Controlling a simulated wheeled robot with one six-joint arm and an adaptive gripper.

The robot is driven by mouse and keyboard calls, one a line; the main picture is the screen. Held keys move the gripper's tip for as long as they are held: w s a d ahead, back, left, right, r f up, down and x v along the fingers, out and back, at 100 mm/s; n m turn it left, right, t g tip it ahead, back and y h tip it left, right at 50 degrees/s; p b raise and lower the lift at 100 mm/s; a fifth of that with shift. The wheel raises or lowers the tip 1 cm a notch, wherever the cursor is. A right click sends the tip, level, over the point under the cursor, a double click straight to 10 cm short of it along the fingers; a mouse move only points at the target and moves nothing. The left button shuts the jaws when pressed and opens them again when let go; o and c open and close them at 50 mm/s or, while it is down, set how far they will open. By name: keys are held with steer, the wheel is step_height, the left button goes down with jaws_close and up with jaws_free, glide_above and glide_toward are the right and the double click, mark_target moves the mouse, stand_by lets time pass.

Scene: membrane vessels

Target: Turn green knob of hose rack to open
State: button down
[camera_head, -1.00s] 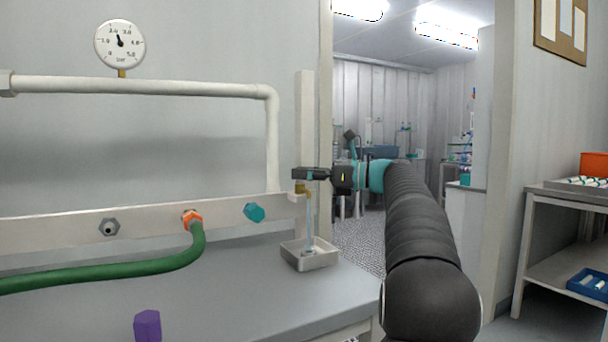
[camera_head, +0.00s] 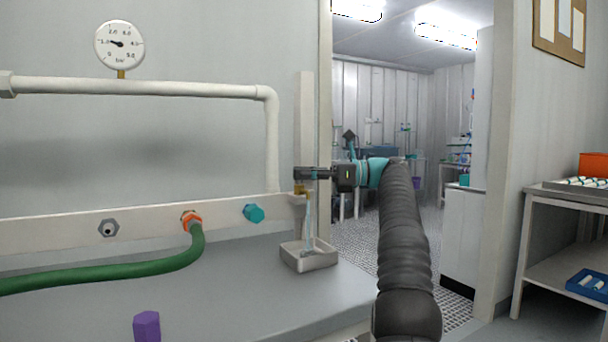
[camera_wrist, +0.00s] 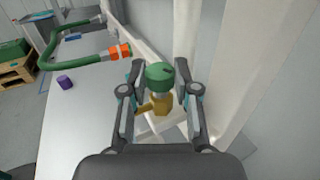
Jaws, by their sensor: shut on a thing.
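The green knob (camera_wrist: 160,76) sits on top of a brass valve (camera_wrist: 158,104) in the wrist view. My gripper (camera_wrist: 161,82) is shut on the knob, with one finger on each side of it. In the head view my gripper (camera_head: 305,174) comes in from the right, level, at the right end of the white rack rail (camera_head: 60,234). It hides the knob there. The brass valve shows just below it (camera_head: 300,188). A thin pale-blue stream (camera_head: 308,222) runs from the valve down into a small white tray (camera_head: 318,262).
A round pressure gauge (camera_head: 120,44) stands on the white pipe (camera_head: 170,88). A green hose (camera_head: 110,276) joins an orange fitting (camera_head: 191,219) on the rail. A teal cap (camera_head: 253,213) and a grey port (camera_head: 108,228) are beside it. A purple piece (camera_head: 147,326) stands on the bench.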

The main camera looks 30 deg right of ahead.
steer(key=shift+d+f, duration=0.1)
steer(key=shift+f, duration=0.05)
stand_by(0.3)
steer(key=c, duration=0.8)
jaws_free()
steer(key=shift+d, duration=0.1)
steer(key=shift+c, duration=0.2)
steer(key=shift+r+m+t, duration=0.25)
steer(key=shift+m+t, duration=0.05)
steer(key=shift+t, duration=0.1)
steer(key=shift+s+a+f+m+t+h, duration=0.1)
steer(key=shift+a+m+t+h, duration=0.15)
steer(key=shift+m+t+h, duration=0.45)
